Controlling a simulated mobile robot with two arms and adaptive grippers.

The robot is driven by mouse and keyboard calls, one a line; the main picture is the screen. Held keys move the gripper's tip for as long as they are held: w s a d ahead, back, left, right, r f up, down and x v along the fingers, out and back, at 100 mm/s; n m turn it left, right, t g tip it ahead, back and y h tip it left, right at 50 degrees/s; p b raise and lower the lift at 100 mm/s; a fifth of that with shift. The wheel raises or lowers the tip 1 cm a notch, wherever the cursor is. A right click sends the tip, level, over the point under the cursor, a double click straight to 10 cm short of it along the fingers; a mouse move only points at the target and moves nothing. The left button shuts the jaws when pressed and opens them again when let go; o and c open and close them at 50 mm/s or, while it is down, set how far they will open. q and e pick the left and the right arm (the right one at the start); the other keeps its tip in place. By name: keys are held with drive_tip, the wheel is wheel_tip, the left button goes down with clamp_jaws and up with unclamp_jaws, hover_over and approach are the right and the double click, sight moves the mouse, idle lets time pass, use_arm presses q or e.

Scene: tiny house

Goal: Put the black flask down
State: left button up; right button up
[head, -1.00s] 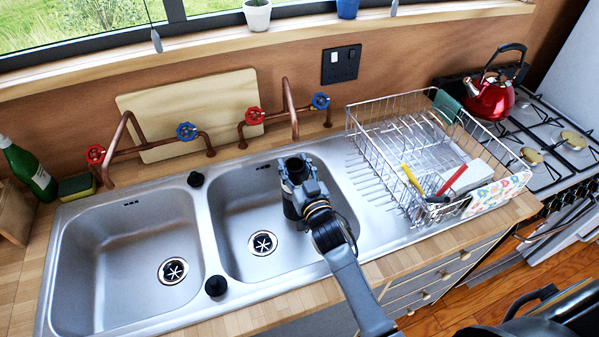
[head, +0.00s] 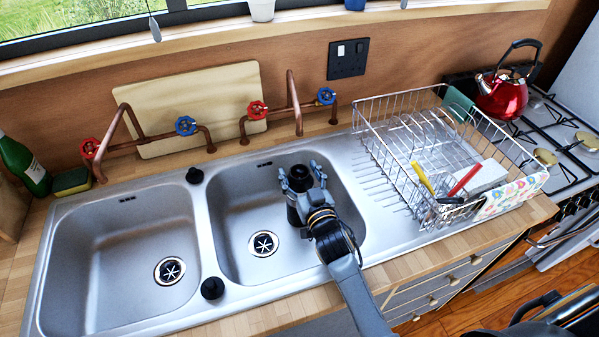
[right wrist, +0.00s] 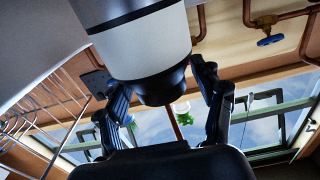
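The black flask (head: 300,179) stands in the right sink basin (head: 240,205), upright as far as I can tell. In the right wrist view its pale grey body (right wrist: 145,45) and dark end show close up. My right gripper (head: 303,174) is around the flask's upper part with its fingers spread. The right wrist view shows the fingers (right wrist: 162,88) on either side of the flask's dark end, with small gaps. My wrist hides part of the flask and its base in the head view. My left gripper is not in view.
The left basin (head: 110,250) is empty. A wire dish rack (head: 385,165) with utensils stands to the right, beside a red kettle (head: 503,97) on the stove. Copper taps (head: 297,105) rise behind the basins. Two black stoppers (head: 212,288) sit on the sink's divider.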

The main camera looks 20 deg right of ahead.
drive_tip(key=shift+r, duration=0.25)
drive_tip(key=s, duration=0.3)
drive_tip(key=s+b, duration=0.1)
drive_tip(key=s, duration=0.2)
drive_tip(key=shift+s+d+f, duration=0.1)
drive_tip(key=shift+f, duration=0.1)
drive_tip(key=shift+s+r, duration=0.1)
drive_tip(key=shift+s, duration=0.6)
